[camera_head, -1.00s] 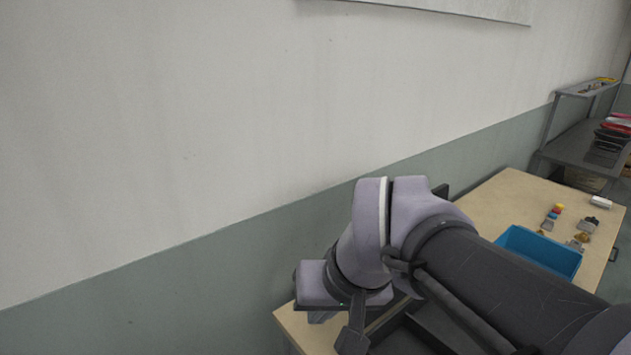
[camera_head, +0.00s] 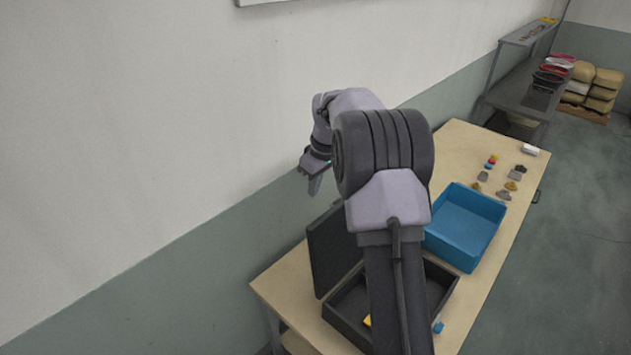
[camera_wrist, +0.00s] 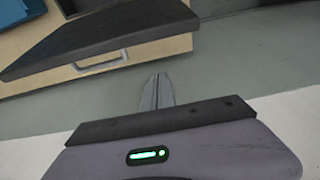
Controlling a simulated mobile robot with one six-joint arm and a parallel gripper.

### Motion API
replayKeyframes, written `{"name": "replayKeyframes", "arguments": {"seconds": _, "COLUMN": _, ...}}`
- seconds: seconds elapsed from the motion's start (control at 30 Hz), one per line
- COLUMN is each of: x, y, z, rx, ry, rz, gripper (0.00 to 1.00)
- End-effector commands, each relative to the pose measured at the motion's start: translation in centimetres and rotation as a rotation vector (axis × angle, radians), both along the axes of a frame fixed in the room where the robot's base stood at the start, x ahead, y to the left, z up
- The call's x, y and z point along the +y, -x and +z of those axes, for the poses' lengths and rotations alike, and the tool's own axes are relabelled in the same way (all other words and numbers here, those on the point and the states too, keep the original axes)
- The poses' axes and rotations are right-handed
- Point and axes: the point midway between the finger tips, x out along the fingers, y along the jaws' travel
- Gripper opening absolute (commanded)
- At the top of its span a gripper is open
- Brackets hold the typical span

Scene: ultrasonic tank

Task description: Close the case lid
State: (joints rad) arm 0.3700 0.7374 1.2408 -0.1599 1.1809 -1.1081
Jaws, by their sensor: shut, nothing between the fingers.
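The dark case (camera_head: 345,312) sits on the near part of the wooden table, partly hidden behind my arm. Its lid (camera_head: 328,252) stands raised along the wall side. A yellow piece shows inside the case. My gripper (camera_head: 315,185) is above and beyond the lid, on the wall side, apart from it. In the wrist view my gripper (camera_wrist: 157,90) is shut and empty, pointing down past the table edge. The back of the lid (camera_wrist: 105,38) shows there at upper left as a dark panel, and a handle (camera_wrist: 100,62) shows just below its edge.
A blue bin (camera_head: 465,225) stands right of the case. Small coloured parts (camera_head: 490,162) and grey pieces lie farther along the table. A blue piece (camera_head: 438,327) lies by the case's right side. The wall is close to the table's left edge.

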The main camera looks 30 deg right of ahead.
Motion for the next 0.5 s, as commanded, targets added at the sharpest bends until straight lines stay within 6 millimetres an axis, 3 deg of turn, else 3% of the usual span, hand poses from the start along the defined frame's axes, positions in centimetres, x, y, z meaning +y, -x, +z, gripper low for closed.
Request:
{"name": "replayKeyframes", "arguments": {"seconds": 0.27, "x": 0.5, "y": -1.2, "z": -6.0, "rx": 0.002, "ry": -0.002, "rz": -0.002, "gripper": 0.0}}
{"name": "replayKeyframes", "arguments": {"seconds": 0.5, "x": -0.7, "y": 2.0, "z": -5.2, "rx": -0.001, "ry": -0.001, "rz": -0.003, "gripper": 0.0}}
